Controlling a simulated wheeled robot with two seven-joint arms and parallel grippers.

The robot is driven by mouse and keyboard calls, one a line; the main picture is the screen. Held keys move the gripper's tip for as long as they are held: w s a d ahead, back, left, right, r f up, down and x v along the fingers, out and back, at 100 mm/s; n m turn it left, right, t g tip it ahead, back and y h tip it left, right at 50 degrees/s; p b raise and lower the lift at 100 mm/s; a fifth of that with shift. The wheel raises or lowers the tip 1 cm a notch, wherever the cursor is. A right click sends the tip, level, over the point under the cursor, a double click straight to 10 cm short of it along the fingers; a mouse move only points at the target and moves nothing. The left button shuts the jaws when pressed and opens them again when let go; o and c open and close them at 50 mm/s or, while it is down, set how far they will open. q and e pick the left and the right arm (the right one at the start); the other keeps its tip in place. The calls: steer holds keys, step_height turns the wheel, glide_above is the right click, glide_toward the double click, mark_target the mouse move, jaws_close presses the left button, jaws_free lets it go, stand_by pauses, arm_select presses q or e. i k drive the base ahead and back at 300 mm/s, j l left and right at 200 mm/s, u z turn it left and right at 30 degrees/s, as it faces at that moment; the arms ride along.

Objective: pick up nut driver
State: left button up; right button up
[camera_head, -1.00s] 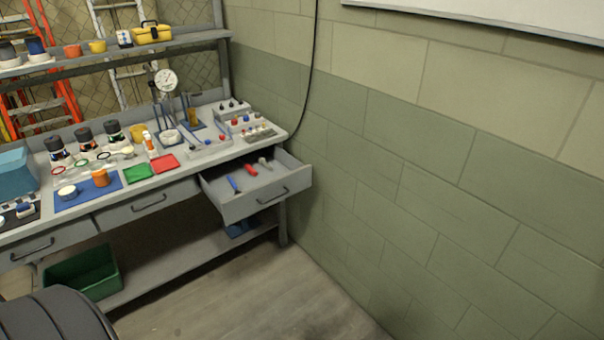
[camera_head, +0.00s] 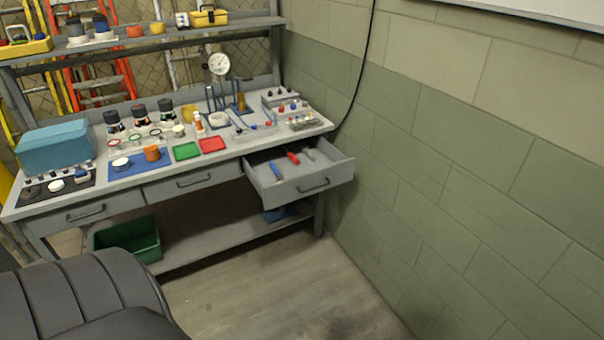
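The open drawer (camera_head: 322,187) at the right end of the workbench holds three small tools. One has a blue handle (camera_head: 276,170), one has a red handle (camera_head: 293,158), and one looks grey (camera_head: 309,154). They lie apart on the drawer floor. They are too small for me to tell which is the nut driver. Neither of my grippers is in view.
The workbench (camera_head: 225,160) carries jars, a blue mat (camera_head: 125,172), green and red trays, a gauge (camera_head: 219,65) and a teal box (camera_head: 55,148). A green bin (camera_head: 140,243) sits below. A block wall (camera_head: 470,180) stands right; floor in front is clear.

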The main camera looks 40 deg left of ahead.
mark_target(291, 155)
steer(key=i+j+u, duration=0.45)
steer(key=j, duration=0.15)
steer(key=i+l+u, duration=0.2)
steer(key=i, duration=0.15)
steer(key=i+u, duration=0.25)
steer(key=i+l, duration=0.05)
